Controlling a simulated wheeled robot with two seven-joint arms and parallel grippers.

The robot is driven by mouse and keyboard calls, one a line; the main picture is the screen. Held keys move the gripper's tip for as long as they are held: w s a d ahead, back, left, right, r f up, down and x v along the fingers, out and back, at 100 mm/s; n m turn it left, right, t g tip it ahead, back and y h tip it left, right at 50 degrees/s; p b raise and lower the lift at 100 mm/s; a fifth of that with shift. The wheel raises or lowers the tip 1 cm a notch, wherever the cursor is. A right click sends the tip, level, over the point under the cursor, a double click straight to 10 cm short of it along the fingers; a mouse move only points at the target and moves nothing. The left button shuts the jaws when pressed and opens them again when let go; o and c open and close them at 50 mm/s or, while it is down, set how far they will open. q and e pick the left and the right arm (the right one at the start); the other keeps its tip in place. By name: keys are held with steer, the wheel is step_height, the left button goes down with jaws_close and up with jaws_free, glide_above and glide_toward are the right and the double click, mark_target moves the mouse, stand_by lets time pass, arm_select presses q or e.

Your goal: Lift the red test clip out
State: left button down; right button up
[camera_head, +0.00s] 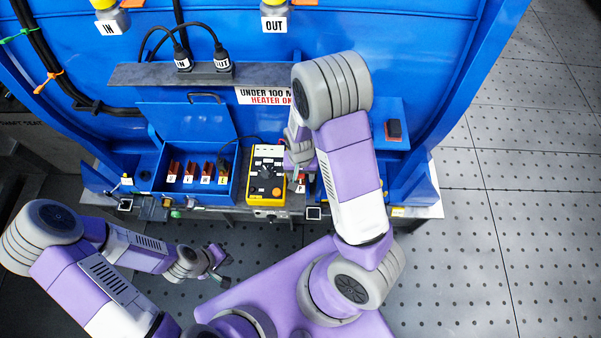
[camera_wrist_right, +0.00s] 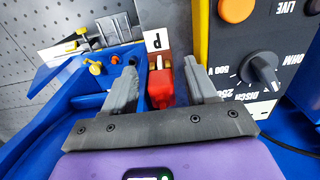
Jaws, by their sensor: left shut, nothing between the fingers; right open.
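The red test clip (camera_wrist_right: 160,90) shows in the right wrist view beside a white label marked P, with a narrow white and red part above its red body. My right gripper (camera_wrist_right: 161,66) is open, with one finger on each side of the clip in that view. I cannot tell whether either finger touches it. In the head view my right gripper (camera_head: 299,171) is over the bench just right of the yellow tester, and the arm hides most of the clip. My left gripper (camera_head: 221,268) is shut and empty, low in front of the bench.
The yellow tester (camera_head: 256,189) with its black dial stands close to my right gripper. Left of it is an open blue box (camera_head: 157,184) holding several red and white parts. A blue panel with cables and a grey shelf (camera_head: 140,75) rises behind.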

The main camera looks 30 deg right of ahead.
steer(key=shift+f, duration=0.5)
steer(key=c, duration=1.1)
steer(key=shift+o, duration=0.2)
steer(key=shift+r, duration=0.15)
step_height(320, 180, up, 18)
steer(key=p, duration=0.5)
